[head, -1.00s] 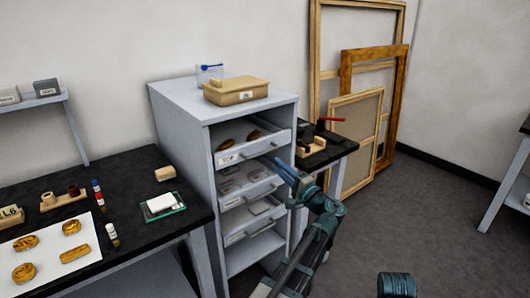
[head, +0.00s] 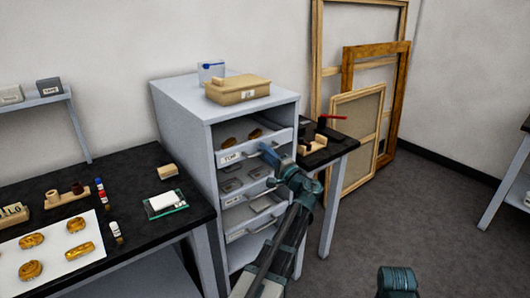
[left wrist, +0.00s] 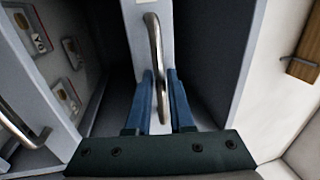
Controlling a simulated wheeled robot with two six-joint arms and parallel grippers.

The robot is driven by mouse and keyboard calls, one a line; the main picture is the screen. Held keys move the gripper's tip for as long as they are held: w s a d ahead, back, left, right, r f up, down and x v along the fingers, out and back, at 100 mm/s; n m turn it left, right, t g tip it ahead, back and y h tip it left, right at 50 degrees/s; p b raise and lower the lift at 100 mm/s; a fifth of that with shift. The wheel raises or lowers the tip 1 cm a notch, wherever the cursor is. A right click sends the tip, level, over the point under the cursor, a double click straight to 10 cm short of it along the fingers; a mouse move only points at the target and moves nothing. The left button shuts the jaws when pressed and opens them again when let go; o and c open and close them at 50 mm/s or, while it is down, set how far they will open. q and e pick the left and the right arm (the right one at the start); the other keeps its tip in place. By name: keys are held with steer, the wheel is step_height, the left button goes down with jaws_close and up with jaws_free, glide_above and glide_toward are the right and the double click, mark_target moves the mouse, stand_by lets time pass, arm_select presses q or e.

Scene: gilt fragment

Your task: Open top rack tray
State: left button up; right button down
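The grey rack (head: 185,135) holds several pull-out trays. The top tray (head: 228,160) carries a label and gold fragments (head: 254,134), and its front sits at about the rack's face. My left gripper (head: 267,152) is at the top tray's front, by its bar handle. In the left wrist view the metal handle (left wrist: 154,45) runs between the two blue fingers (left wrist: 161,98), with a gap visible beside it. The fingers are open around the handle.
A tan box (head: 237,90) and a clear container (head: 211,71) stand on the rack. A black-topped table (head: 140,205) is at left. A small dark table (head: 340,150) and wooden frames (head: 357,135) are at right.

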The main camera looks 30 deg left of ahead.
arm_select(q)
jaws_close()
stand_by(1.3)
